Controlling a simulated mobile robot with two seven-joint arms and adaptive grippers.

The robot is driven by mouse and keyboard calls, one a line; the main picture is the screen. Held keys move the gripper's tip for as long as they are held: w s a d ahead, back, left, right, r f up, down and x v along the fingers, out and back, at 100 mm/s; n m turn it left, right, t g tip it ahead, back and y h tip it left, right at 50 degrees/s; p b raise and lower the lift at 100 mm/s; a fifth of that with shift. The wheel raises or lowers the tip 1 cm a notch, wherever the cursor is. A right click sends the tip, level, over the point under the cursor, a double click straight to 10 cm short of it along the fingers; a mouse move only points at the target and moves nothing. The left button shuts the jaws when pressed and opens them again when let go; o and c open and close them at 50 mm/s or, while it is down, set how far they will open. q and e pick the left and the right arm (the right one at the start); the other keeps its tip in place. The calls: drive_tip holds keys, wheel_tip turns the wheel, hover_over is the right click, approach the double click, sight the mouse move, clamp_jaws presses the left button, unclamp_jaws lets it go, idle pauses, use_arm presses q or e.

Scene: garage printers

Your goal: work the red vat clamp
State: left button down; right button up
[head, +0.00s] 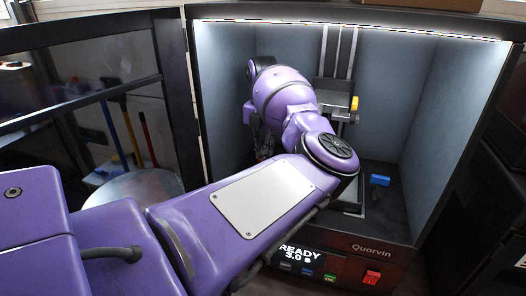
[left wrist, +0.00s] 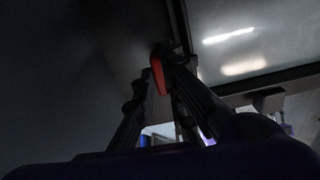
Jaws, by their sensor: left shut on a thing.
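The red vat clamp (left wrist: 158,75) shows in the left wrist view as a small red lever between the dark fingers of my left gripper (left wrist: 160,90). The fingers are shut on it. In the head view my left gripper (head: 264,146) is a small dark shape inside the printer chamber, at the left, mostly hidden by my purple arm. I cannot make out the red clamp clearly there. The printer's vat is largely hidden behind my forearm. My right gripper is not in view.
A blue clamp (head: 380,180) sits on the chamber's right side, and a yellow knob (head: 354,103) is on the central column. The front panel display (head: 298,254) reads "READY 3.0 s", with a red switch (head: 372,277) at its right. The dark door (head: 90,105) stands open at left.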

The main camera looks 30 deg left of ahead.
use_arm(q)
drive_tip(key=shift+r, duration=0.1)
drive_tip(key=c, duration=1.8)
unclamp_jaws()
wheel_tip(320, 180, up, 7)
drive_tip(key=shift+r, duration=0.2)
